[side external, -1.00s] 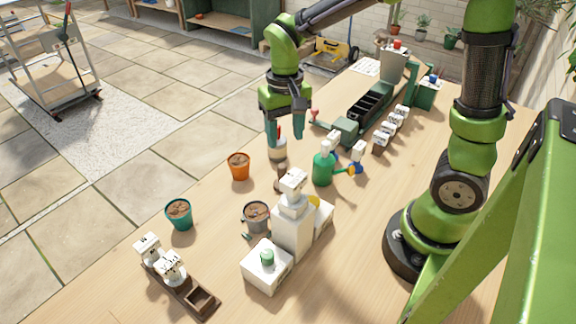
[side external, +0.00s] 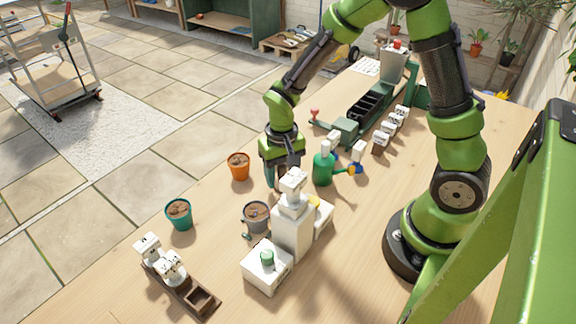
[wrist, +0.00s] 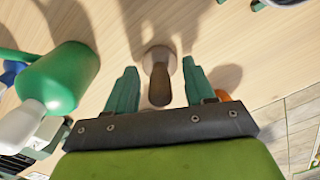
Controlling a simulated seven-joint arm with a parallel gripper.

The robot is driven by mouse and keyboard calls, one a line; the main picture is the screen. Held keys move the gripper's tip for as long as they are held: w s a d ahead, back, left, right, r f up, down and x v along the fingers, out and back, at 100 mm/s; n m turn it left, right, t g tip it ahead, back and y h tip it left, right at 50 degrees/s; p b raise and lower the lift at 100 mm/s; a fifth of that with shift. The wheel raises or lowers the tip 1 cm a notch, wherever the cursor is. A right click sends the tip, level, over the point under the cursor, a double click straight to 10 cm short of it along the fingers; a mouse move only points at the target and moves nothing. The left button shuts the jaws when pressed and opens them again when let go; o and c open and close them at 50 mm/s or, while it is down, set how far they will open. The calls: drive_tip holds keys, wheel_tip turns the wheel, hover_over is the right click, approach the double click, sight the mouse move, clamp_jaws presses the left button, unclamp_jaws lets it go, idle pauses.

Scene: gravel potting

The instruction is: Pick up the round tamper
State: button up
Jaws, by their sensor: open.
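The round tamper shows in the wrist view as an upright brown handle (wrist: 160,82) with a pale round base on the wooden bench. My gripper (wrist: 159,66) is open above it, with one teal finger on each side of the handle and a visible gap on both sides. In the side external view, my gripper (side external: 282,178) points down behind the white machine. There the tamper is mostly or fully hidden by the fingers and the machine.
The white machine (side external: 292,232) is in front. An orange pot (side external: 239,167), a grey pot (side external: 257,217) and a teal pot (side external: 179,213) stand to the left.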

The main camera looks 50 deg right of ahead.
sight(282, 165)
drive_tip(key=shift+c, duration=0.5)
clamp_jaws()
wheel_tip(282, 165, up, 10)
drive_tip(key=shift+r, duration=0.1)
